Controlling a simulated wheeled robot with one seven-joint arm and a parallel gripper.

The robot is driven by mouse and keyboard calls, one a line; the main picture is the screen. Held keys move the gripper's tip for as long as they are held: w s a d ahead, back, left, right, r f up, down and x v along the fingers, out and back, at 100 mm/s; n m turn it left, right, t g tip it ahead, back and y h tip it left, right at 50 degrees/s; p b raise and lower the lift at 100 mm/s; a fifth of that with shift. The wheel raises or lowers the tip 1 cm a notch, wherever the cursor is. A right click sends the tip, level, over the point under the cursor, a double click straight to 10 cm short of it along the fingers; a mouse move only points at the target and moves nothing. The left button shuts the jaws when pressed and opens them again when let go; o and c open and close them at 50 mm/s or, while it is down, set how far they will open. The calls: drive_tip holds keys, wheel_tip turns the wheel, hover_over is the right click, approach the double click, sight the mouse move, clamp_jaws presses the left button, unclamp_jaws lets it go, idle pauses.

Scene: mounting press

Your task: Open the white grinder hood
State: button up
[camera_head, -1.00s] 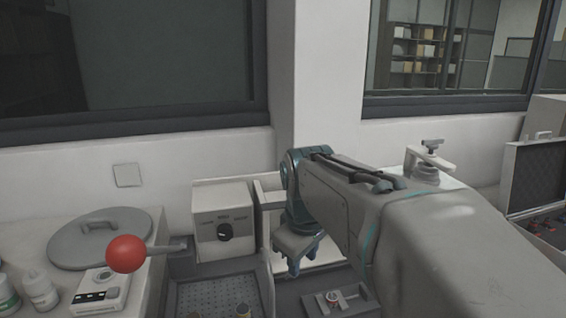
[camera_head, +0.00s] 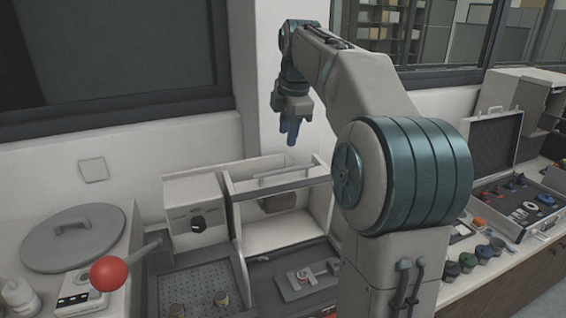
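The white grinder hood (camera_head: 284,181) is a boxy white housing in the middle of the head view, with a long bar handle (camera_head: 287,172) along its upper edge. Its front and inside are visible, above a dark base that holds a small clamped device (camera_head: 304,276). My arm hides part of its right side. My gripper (camera_head: 291,138) points down in the air above and behind the handle in the picture, and appears apart from the hood. Nothing shows in it. Its fingers are small and seen at an angle, so their opening is unclear.
A control box with a black knob (camera_head: 198,223) stands left of the hood. An open case (camera_head: 497,170) and several small jars (camera_head: 468,262) are at right.

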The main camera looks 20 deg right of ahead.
sight(282, 170)
drive_tip(key=p+x, duration=0.1)
drive_tip(key=x, duration=1)
drive_tip(key=shift+f, duration=0.1)
clamp_jaws()
